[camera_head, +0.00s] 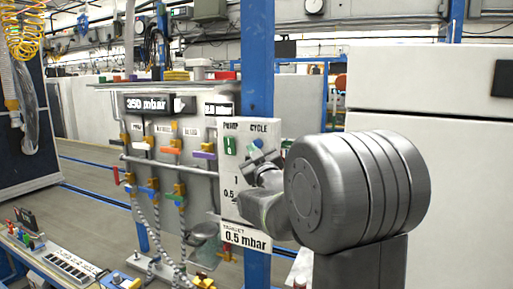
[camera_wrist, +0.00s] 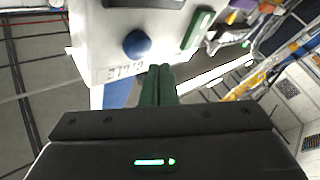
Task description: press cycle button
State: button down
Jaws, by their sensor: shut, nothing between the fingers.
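The cycle button is a round blue knob (camera_wrist: 137,43) on a white control panel (camera_wrist: 95,45), beside an upside-down label in the wrist view. In the head view the panel (camera_head: 228,190) carries the words PUMP and CYCLE, and the blue button (camera_head: 257,143) shows just above my gripper (camera_head: 264,158). A green pump switch (camera_head: 230,146) sits left of it; it also shows in the wrist view (camera_wrist: 198,29). My gripper (camera_wrist: 159,70) is shut and empty, its dark green fingertips close together near the panel, just below and right of the button. Contact with the panel cannot be told.
A blue post (camera_head: 258,60) stands behind the panel. Left of it is a board with gauges, coloured valves and hoses (camera_head: 165,160). A large white cabinet (camera_head: 430,90) stands at right. A low bench with switches (camera_head: 70,265) is at lower left.

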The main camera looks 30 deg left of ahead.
jog(key=s, duration=0.1)
jog(key=s+b, duration=0.1)
jog(key=s, duration=0.2)
jog(key=shift+s+d+b, duration=0.2)
jog(key=shift+d+b, duration=0.05)
jog(key=shift+b, duration=0.15)
jog(key=shift+w, duration=0.1)
jog(key=p, duration=0.3)
jog(key=w+p, duration=0.1)
jog(key=p, duration=0.2)
jog(key=shift+w+a+r, duration=0.15)
jog(key=shift+w+r, duration=0.1)
jog(key=shift+w, duration=0.05)
jog(key=shift+p, duration=0.45)
